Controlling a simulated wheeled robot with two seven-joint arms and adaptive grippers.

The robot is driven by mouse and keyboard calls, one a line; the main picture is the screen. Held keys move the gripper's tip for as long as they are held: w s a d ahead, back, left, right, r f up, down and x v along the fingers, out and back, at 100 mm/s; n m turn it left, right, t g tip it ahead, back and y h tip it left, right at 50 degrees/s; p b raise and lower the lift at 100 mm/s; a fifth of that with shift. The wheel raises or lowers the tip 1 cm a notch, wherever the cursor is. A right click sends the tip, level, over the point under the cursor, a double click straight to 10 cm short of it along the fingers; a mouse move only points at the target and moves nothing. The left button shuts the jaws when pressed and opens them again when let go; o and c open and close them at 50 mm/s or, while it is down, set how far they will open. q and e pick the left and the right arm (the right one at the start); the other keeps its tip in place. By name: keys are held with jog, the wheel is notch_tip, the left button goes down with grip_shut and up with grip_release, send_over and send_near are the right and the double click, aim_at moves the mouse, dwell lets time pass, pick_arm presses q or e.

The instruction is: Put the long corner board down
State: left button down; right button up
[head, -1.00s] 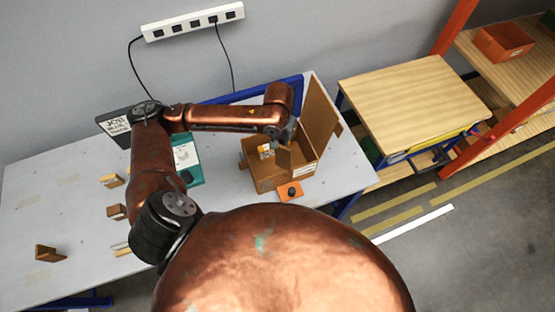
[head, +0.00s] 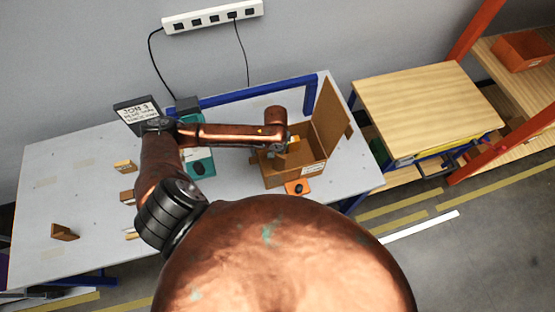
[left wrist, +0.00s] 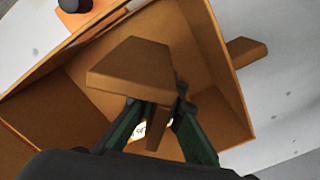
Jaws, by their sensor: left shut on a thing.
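My left gripper (head: 282,145) is over the open brown box (head: 312,170) on the table. In the left wrist view its two dark green fingers (left wrist: 157,115) are shut on the long corner board (left wrist: 138,65), a brown angled piece. The board is over the box opening, and the box's inside walls (left wrist: 215,75) show around it. In the head view the board is mostly hidden by the gripper and the box. Whether it touches the box floor I cannot tell. My right gripper is not in view.
The box's raised flap (head: 330,115) stands at its back right. An orange block with a black knob (head: 297,188) sits in front of the box. A teal device (head: 198,160) is to the left, with small brown pieces (head: 65,232) further left. The table's left part is mostly clear.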

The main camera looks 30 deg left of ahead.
aim_at(282, 159)
pick_arm(q)
jog(key=shift+f, duration=0.3)
notch_tip(282, 159, down, 3)
jog(key=shift+f, duration=0.2)
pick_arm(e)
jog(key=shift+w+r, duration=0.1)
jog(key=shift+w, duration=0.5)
pick_arm(q)
jog(key=c, duration=2)
grip_release()
jog(key=shift+c, duration=0.2)
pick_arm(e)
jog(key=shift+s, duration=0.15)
pick_arm(q)
notch_tip(282, 159, up, 12)
jog(key=shift+r, duration=0.1)
